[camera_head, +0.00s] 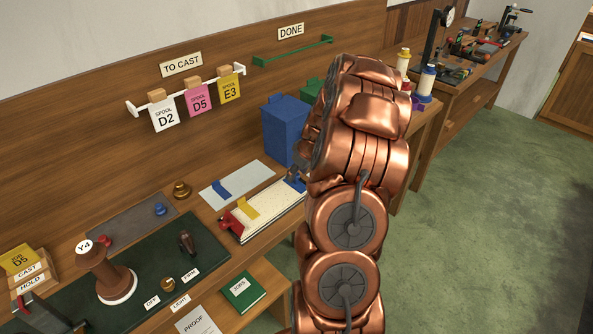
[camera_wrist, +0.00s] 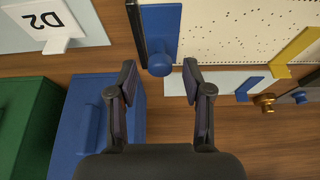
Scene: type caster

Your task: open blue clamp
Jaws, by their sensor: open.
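The blue clamp (camera_wrist: 161,32) is a flat blue plate with a round knob (camera_wrist: 160,64) at its near end, lying across the end of a cream perforated strip (camera_wrist: 225,30). In the head view the blue clamp (camera_head: 295,182) shows at the strip's right end, partly hidden by my arm. In the wrist view my gripper (camera_wrist: 159,78) is open and empty. Its two fingertips are to the left and right of the knob, just short of it; I cannot tell the height between them.
A blue box (camera_head: 284,130) stands behind the clamp, with a green box (camera_wrist: 25,120) beside it. A red clamp (camera_head: 227,222) is at the strip's left end, and a yellow slider (camera_head: 247,207) lies on the strip. A pale plate (camera_head: 238,182) lies behind it.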

